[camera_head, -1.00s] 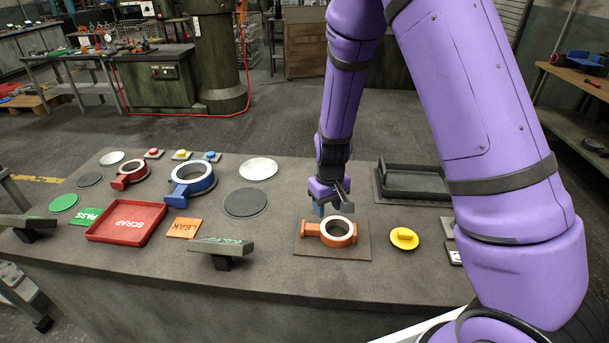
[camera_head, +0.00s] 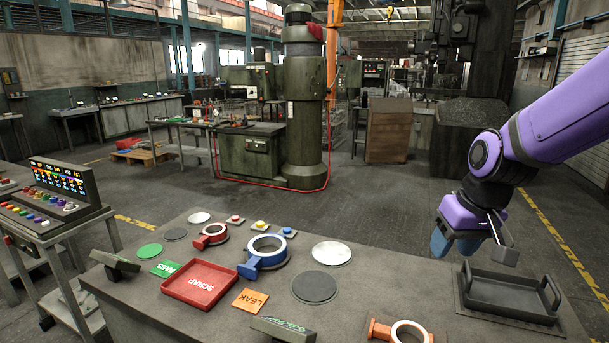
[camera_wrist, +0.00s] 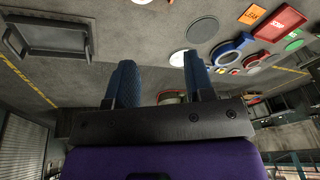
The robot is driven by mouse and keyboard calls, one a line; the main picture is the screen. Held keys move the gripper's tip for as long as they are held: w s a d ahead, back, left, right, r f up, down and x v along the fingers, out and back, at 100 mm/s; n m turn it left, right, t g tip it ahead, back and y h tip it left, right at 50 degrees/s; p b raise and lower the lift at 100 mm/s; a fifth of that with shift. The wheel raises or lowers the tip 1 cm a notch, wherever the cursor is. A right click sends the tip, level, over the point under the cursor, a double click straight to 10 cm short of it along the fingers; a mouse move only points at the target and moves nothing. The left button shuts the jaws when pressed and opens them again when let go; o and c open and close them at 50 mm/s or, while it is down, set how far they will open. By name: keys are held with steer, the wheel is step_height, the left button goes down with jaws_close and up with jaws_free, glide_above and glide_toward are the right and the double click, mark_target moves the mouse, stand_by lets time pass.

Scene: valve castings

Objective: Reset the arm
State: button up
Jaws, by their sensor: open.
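My gripper (camera_head: 455,243) is at the right of the head view, raised above the bench beside the black tray. Its blue fingers are apart with nothing between them; in the wrist view the two blue fingers (camera_wrist: 160,85) also show apart and empty. My purple arm reaches in from the right edge. An orange valve casting (camera_head: 408,332) lies at the bottom edge of the head view, partly cut off, clear of my gripper.
The bench holds a black tray (camera_head: 509,299), a red SCRAP tray (camera_head: 200,286), a blue casting (camera_head: 266,251), a red casting (camera_head: 211,235), an orange LEAK card (camera_head: 250,301) and a green PASS card (camera_head: 165,269). A console (camera_head: 62,207) stands at left.

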steer(key=s+d+r+t, duration=0.1)
steer(key=s+d+r, duration=0.1)
steer(key=s+r, duration=0.3)
steer(key=s+d+r+m+t+h, duration=0.1)
steer(key=s+r, duration=0.4)
steer(key=s, duration=0.6)
steer(key=shift+s+d+r+t, duration=0.3)
steer(key=shift+s+d+r, duration=0.1)
steer(key=shift+d, duration=0.05)
